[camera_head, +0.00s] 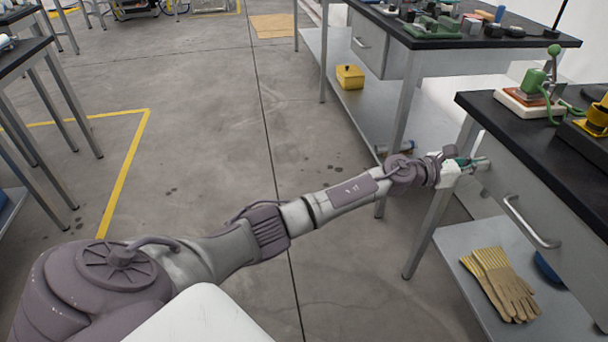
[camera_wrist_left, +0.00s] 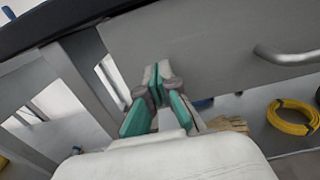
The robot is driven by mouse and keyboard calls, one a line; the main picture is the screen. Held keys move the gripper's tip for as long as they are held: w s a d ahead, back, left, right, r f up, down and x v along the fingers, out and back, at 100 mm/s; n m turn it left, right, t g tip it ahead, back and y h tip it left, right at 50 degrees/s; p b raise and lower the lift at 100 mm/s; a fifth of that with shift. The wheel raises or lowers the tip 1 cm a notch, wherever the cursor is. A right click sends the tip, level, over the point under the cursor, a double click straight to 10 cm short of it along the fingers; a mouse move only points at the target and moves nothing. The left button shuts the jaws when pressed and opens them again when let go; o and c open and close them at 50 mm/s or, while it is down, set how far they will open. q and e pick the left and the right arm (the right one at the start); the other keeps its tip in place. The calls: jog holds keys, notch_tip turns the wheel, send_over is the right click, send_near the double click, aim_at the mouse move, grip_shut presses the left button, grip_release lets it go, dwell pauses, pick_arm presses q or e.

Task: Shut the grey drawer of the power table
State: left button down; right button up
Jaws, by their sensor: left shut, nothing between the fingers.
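The near table (camera_head: 474,104) at right has a dark top and a grey drawer (camera_head: 497,171) with a silver bar handle (camera_head: 530,222). The drawer front (camera_wrist_left: 205,45) and handle (camera_wrist_left: 285,56) also show in the wrist view. The front lies close under the tabletop; I cannot tell whether it stands out a little. My left gripper (camera_head: 482,163) is at the far left end of the drawer front, away from the handle. In the wrist view its teal-padded fingers (camera_wrist_left: 156,80) are shut and empty, pointing at the front's lower part; contact is unclear. My right gripper is out of view.
Yellow work gloves (camera_head: 500,283) lie on the lower shelf (camera_head: 455,242) beneath the drawer. A table leg (camera_head: 432,220) stands beside my gripper. Another table (camera_head: 420,42) with a yellow box (camera_head: 350,77) on its shelf is behind.

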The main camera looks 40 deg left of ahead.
pick_arm(q)
jog(key=shift+w+d+r, duration=0.15)
jog(key=shift+w+r, duration=0.15)
jog(key=shift+w, duration=0.05)
